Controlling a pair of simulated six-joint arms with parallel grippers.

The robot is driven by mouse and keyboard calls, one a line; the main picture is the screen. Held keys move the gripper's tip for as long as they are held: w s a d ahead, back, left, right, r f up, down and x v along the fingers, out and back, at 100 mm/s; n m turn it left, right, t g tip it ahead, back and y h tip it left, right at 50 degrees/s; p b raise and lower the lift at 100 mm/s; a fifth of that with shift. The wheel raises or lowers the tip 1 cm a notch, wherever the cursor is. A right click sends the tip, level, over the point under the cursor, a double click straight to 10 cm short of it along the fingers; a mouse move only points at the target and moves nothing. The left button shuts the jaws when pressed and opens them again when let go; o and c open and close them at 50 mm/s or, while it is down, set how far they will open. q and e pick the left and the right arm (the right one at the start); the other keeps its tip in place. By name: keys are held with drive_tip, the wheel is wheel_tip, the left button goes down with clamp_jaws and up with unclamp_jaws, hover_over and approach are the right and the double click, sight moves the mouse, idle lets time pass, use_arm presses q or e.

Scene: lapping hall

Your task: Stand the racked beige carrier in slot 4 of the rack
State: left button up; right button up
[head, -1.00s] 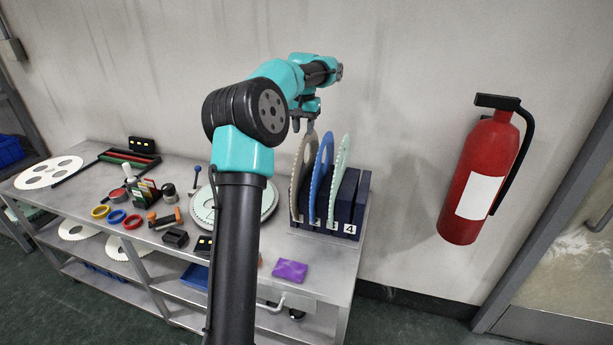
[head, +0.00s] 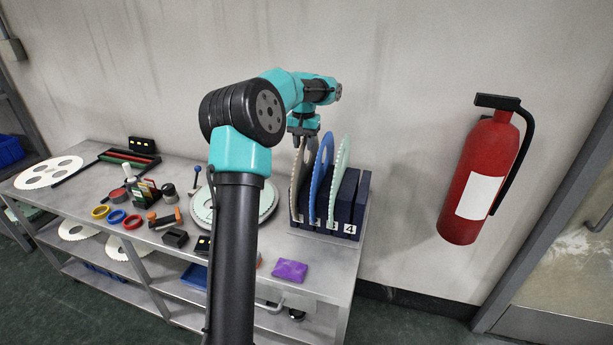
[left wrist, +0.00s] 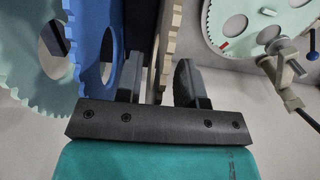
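The beige toothed carrier (head: 297,181) stands upright in the leftmost slot of the dark blue rack (head: 360,205). A blue carrier (head: 319,182) and a mint carrier (head: 338,178) stand to its right. The label 4 is at the rack's right front, and no carrier shows in that slot. My left gripper (head: 303,137) is at the top of the beige carrier. In the left wrist view the gripper (left wrist: 160,85) has its fingers apart, with the beige carrier's edge (left wrist: 168,45) between them and gaps visible. My right gripper is out of view.
A mint carrier lies on a round plate (head: 268,205) left of the rack, partly behind my arm. A purple item (head: 290,270) lies at the bench's front. Rings, tools and small blocks fill the left. The wall is close behind; a fire extinguisher (head: 480,180) hangs at right.

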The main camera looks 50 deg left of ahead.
use_arm(q)
drive_tip(key=shift+c, duration=0.3)
clamp_jaws()
idle(1.2)
